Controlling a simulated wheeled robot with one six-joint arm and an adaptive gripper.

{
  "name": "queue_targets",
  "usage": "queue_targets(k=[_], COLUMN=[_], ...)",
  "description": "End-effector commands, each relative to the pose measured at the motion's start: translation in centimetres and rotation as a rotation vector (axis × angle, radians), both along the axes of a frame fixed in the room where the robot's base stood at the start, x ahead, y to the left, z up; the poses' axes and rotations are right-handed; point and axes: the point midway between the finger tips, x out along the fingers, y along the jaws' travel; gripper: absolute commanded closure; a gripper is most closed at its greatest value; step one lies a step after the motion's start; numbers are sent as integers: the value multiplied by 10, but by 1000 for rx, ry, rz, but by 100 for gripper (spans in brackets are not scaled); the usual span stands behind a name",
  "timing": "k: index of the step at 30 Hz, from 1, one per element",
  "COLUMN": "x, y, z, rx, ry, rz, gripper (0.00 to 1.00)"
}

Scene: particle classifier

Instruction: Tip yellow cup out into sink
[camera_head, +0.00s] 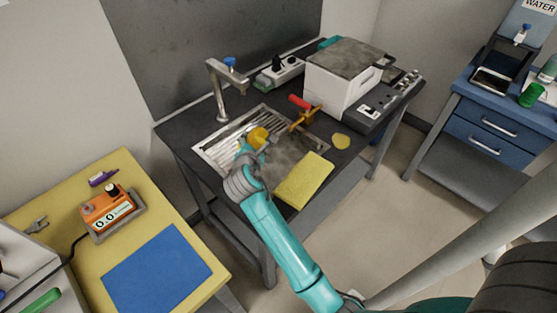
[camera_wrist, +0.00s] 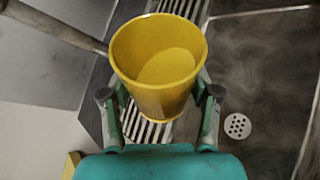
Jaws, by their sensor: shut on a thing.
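The yellow cup (camera_head: 259,136) is over the sink in the head view, at the end of my teal arm. In the wrist view the yellow cup (camera_wrist: 158,95) is held between the two fingers of my gripper (camera_wrist: 160,100). Its open mouth faces the camera and shows yellow contents or a yellow bottom; I cannot tell which. My gripper (camera_head: 252,148) is shut on the cup, which looks roughly upright. The metal sink (camera_head: 221,158) has a ribbed drainboard on its left and a basin on its right. The basin with its round drain (camera_wrist: 237,126) shows in the wrist view.
A faucet (camera_head: 220,95) stands behind the sink. A yellow cloth (camera_head: 304,180) lies at the front edge. An orange scale (camera_head: 108,212) sits on the yellow table.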

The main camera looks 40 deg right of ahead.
Motion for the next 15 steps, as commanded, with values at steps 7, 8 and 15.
queue_targets(k=[7, 8, 15], x=[0, -1, -1], y=[-1, -1, -1], z=[3, 3, 5], rx=[19, 22, 42], ry=[-29, -31, -57], rz=[0, 0, 0], gripper=[81, 81, 81])
